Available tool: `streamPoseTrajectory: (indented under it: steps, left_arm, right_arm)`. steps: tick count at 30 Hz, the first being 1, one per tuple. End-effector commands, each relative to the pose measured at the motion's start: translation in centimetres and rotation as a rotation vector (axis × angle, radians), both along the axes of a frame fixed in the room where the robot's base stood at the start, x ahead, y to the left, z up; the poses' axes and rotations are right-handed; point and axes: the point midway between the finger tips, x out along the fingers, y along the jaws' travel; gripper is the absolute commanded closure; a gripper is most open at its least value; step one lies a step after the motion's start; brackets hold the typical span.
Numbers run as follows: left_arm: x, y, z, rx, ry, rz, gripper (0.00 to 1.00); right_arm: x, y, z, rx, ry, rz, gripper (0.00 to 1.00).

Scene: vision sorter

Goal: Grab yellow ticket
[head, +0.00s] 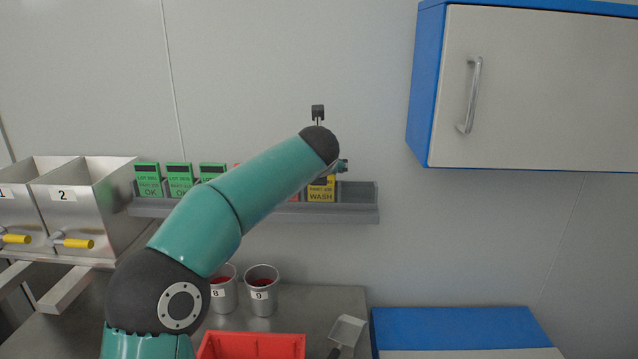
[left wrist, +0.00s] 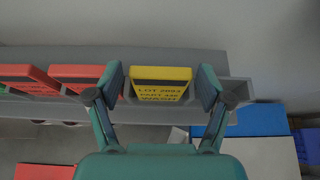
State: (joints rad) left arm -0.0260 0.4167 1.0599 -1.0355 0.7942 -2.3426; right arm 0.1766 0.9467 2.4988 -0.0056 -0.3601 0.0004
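The yellow ticket (head: 321,194) stands in the grey wall rack (head: 350,214), marked WASH; its upper part is partly hidden by my left arm in the head view. In the left wrist view the yellow ticket (left wrist: 160,74) sits between the two fingers of my left gripper (left wrist: 160,88). The fingers are spread, one on each side, with a small gap showing beside the ticket. In the head view the gripper is mostly hidden behind my arm. My right gripper is in neither view.
Red tickets (left wrist: 76,74) stand just left of the yellow one, close to the left finger. Green tickets (head: 179,180) fill the rack's left end. Numbered cups (head: 262,294) and a red bin (head: 255,346) lie below. A blue-sided cabinet (head: 540,95) hangs at right.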

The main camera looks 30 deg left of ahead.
Motion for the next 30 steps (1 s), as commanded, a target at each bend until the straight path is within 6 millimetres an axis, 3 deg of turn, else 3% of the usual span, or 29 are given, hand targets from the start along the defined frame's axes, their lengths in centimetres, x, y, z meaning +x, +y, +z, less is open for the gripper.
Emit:
streamPoseTrajectory:
  steps: [1,6,7,17,30]
  left_arm:
    - [0.0,0.0,0.0,0.0,0.0,0.0,0.28]
    - [0.0,0.0,0.0,0.0,0.0,0.0,0.56]
    - [0.0,0.0,0.0,0.0,0.0,0.0,0.58]
    - [0.0,0.0,0.6,0.0,-0.001,0.0,0.58]
    - [0.0,0.0,8.2,0.0,-0.002,0.002,0.58]
  right_arm:
    - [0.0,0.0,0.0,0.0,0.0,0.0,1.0]
    - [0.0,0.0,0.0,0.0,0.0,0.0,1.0]
    - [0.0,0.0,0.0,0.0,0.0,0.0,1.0]
    - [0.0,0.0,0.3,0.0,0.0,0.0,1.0]
    - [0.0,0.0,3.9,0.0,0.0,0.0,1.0]
